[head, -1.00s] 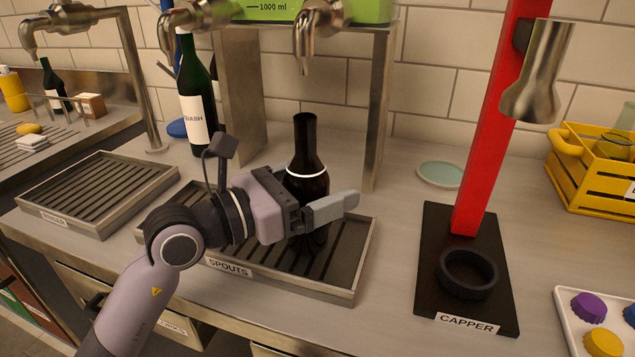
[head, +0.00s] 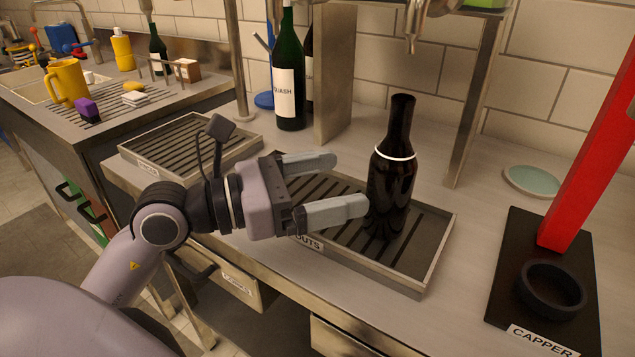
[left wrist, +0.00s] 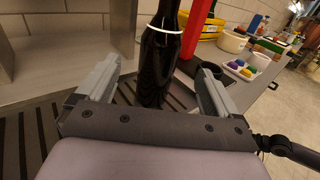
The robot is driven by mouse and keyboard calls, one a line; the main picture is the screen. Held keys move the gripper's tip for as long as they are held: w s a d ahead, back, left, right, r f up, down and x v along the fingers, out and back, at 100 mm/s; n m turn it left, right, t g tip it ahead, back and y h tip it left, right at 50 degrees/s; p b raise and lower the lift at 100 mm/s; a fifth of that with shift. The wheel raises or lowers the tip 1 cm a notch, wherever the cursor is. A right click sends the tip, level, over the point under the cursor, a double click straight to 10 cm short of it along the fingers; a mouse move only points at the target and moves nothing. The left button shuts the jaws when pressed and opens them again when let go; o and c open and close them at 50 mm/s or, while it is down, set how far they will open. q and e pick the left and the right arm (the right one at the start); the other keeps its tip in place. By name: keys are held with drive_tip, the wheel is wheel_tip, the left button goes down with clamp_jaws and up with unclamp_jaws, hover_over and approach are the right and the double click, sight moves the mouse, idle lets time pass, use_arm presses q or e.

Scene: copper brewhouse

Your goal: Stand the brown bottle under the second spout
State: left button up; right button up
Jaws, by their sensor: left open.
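The brown bottle (head: 391,170), dark with a white neck ring, stands upright on the slatted tray labelled SPOUTS (head: 432,262), towards its right end. A metal spout (head: 415,30) hangs above and slightly right of the bottle's mouth in the head view. My left gripper (head: 350,184) is open, to the left of the bottle, its fingers pointing at it. In the left wrist view the bottle (left wrist: 158,60) stands beyond and between the two open fingers; I see no grip on it. My right gripper is out of view.
Green bottle (head: 288,75) and a dark bottle stand behind the tray by a metal post (head: 335,80). The CAPPER stand (head: 515,265) with its red column is at the right. A second slatted tray (head: 240,140) is at the left. Counter between tray and capper is clear.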

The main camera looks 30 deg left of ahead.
use_arm(q)
drive_tip(key=shift+s+a, duration=0.45)
drive_tip(key=shift+s, duration=0.15)
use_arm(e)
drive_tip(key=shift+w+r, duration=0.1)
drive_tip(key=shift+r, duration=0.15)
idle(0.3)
